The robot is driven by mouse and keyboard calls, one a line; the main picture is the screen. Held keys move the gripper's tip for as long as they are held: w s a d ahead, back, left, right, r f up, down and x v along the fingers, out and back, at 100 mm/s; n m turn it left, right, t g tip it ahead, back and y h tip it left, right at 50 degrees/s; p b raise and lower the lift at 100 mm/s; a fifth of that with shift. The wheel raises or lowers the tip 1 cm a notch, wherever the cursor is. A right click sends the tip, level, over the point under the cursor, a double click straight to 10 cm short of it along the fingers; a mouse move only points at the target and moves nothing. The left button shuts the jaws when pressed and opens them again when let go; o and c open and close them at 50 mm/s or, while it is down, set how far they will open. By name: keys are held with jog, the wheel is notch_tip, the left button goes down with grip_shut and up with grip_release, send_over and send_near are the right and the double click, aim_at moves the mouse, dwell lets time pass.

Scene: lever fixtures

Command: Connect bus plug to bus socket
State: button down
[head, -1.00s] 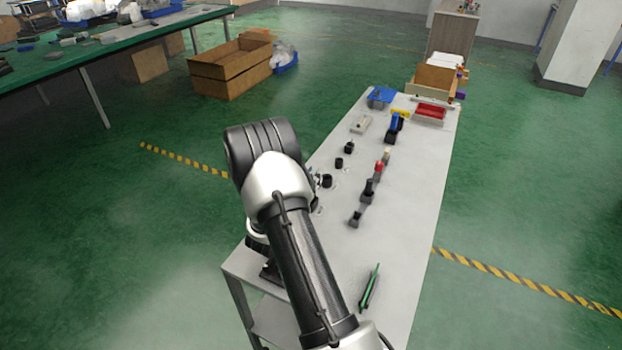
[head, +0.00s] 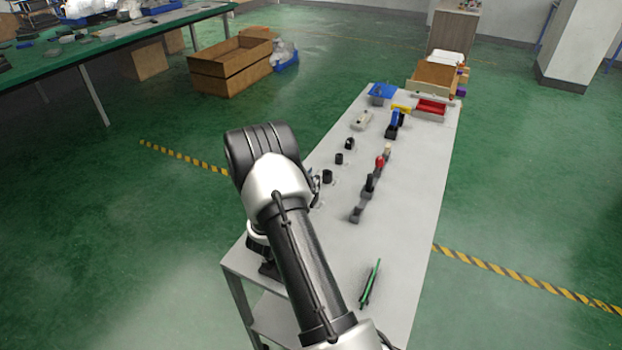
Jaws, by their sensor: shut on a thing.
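My arm fills the lower middle of the head view, and its elbow and upper link cover the near left part of the table. My gripper's fingers are hidden behind the arm, so what they hold does not show. A silver and dark part shows just right of the elbow, too small to identify. Several small black fittings, one of them a black cylinder (head: 327,177), stand in a row along the table's left side. I cannot tell which is the bus plug or the bus socket.
The long grey table (head: 405,225) carries a row of levers, one with a red part (head: 380,162). A blue tray (head: 382,91) and a red bin (head: 431,106) are at its far end. A green and black tool (head: 370,283) lies near the front. The table's right side is clear.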

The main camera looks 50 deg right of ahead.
jog(key=shift+f, duration=0.25)
jog(key=c, duration=1.4)
grip_release()
notch_tip(320, 180, up, 10)
jog(key=shift+c, duration=0.4)
